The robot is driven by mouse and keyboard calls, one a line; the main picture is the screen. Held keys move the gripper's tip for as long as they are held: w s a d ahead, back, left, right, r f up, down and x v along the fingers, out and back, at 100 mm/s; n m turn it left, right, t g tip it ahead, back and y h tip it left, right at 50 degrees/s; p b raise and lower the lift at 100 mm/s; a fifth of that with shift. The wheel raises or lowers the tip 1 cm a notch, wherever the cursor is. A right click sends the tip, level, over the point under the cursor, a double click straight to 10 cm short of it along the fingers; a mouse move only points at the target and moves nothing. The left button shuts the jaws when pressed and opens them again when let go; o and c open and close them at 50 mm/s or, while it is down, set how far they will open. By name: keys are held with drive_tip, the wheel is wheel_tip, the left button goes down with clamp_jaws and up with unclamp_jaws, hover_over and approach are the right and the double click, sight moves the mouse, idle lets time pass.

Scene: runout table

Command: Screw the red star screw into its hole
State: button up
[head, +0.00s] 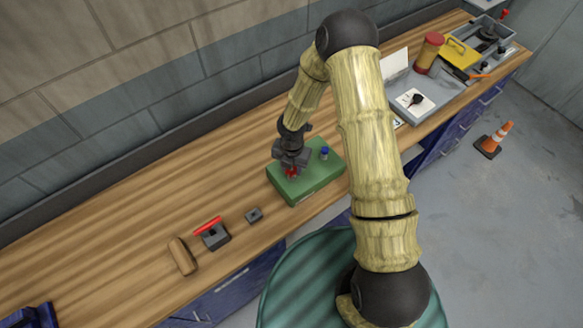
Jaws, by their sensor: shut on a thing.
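A green block (308,186) lies on the wooden table near the middle of the head view. My gripper (290,167) points down over the left part of the block's top. It is shut on the red star screw (291,172), of which only a little red shows beneath the fingers. The hole under the screw is hidden, and I cannot tell how deep the screw sits. A blue screw (324,153) stands upright in the block's top, right of my gripper.
On the wooden table (130,225), a small grey block (254,215), a dark block (215,237) with a red bar (208,226) and a brown wooden piece (182,255) lie front left. A grey tray (415,85) and a red-yellow container (429,53) are at right. The wall runs behind.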

drive_tip(key=shift+m, duration=0.5)
drive_tip(key=m+b, duration=0.1)
drive_tip(key=m, duration=0.2)
drive_tip(key=shift+f, duration=0.2)
drive_tip(key=shift+r+m+b, duration=0.2)
drive_tip(key=shift+m+b, duration=0.1)
drive_tip(key=shift+m, duration=0.4)
drive_tip(key=shift+f+m+b, duration=0.2)
drive_tip(key=shift+m+b, duration=0.4)
drive_tip(key=shift+m, duration=0.5)
drive_tip(key=shift+r+m, duration=0.2)
drive_tip(key=shift+m, duration=1)
drive_tip(key=shift+b, duration=0.35)
